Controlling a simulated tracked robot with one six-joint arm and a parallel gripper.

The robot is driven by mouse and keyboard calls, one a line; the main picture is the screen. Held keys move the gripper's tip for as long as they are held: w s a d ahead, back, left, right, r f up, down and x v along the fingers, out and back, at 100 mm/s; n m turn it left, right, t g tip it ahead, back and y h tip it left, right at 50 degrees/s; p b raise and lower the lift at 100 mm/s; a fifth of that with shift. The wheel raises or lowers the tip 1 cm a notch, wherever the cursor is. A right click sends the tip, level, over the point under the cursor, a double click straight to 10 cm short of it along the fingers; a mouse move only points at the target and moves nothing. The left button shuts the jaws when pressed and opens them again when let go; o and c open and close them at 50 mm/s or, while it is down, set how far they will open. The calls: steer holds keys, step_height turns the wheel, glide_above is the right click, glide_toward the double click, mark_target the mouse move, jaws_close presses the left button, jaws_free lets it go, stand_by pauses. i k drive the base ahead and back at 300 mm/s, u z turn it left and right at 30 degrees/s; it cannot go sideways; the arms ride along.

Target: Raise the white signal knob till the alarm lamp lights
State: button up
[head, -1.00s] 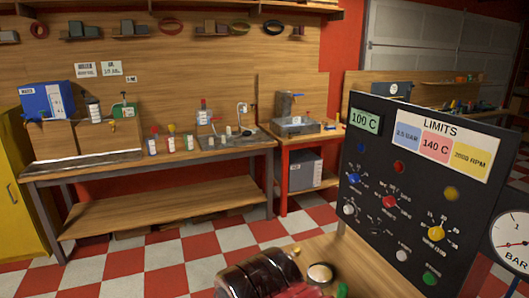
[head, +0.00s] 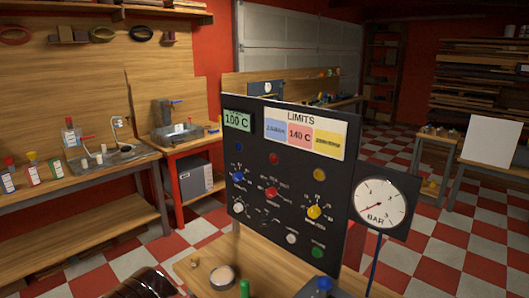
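A black control panel (head: 255,220) stands upright on a wooden bench in the head view. A white knob (head: 239,208) sits at its lower left, below a blue knob (head: 238,176). A red knob (head: 271,193) and a yellow knob (head: 314,212) are to its right. A white button (head: 292,239) and a green button (head: 317,252) are at the lower right. A row of small round lamps, blue (head: 238,147), red (head: 273,159) and yellow (head: 319,174), looks dim; which is the alarm lamp I cannot tell.
A bar gauge (head: 381,203) stands right of the panel. A display (head: 237,121) reads 100 C beside a LIMITS label (head: 300,133). Checkered floor (head: 440,240) is open at right.

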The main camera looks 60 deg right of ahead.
mark_target(238, 207)
steer(key=z, duration=1.2)
steer(key=k, duration=0.65)
steer(key=u, duration=0.2)
steer(key=i, duration=0.4)
steer(key=u, duration=0.75)
steer(key=i, duration=1.05)
steer(key=u, duration=0.15)
